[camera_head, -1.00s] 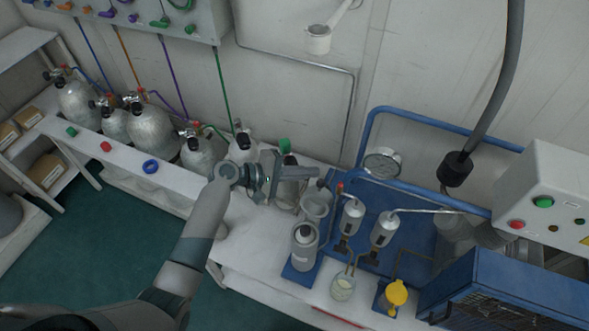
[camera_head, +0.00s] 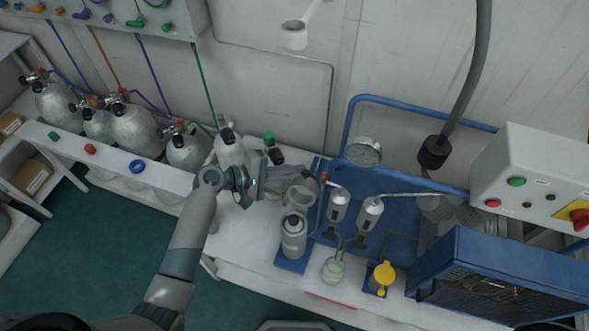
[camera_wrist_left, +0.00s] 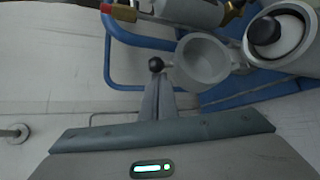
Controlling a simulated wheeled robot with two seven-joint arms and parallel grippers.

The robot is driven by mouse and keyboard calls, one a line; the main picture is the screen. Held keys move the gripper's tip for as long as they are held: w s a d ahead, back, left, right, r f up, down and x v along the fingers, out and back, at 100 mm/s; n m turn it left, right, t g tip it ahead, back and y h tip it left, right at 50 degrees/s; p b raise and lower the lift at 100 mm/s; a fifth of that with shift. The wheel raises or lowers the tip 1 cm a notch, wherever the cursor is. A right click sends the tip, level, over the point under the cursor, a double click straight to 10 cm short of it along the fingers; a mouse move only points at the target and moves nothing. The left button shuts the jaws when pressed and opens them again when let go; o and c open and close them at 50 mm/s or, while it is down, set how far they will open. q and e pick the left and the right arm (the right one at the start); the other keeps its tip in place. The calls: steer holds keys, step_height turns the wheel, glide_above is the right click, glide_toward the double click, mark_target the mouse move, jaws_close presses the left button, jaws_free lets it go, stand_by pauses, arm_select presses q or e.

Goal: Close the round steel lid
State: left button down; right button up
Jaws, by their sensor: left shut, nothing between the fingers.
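The round steel lid (camera_head: 300,196) stands tilted open behind a grey steel canister (camera_head: 293,240) on the bench. In the left wrist view the lid (camera_wrist_left: 203,58) shows as a shallow grey disc, with a black ball knob (camera_wrist_left: 157,64) on its left side. The canister's round mouth (camera_wrist_left: 262,50) is uncovered, with a black part inside it. My left gripper (camera_head: 288,184) is shut and empty, just beside the lid. Its fingertips (camera_wrist_left: 158,84) are right by the knob; I cannot tell whether they touch. My right gripper is not in view.
Gas cylinders (camera_head: 135,130) stand in a row to the left. A gauge (camera_head: 364,151), blue pipe frame (camera_head: 347,125), two small filters (camera_head: 370,213) and a yellow-topped part (camera_head: 384,275) are right of the lid. The blue compressor box (camera_head: 470,255) stands at far right.

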arm_select(q)
steer(key=shift+s+a+f+b, duration=0.1)
steer(key=shift+s+b, duration=0.05)
steer(key=shift+b, duration=0.15)
steer(key=shift+s, duration=0.1)
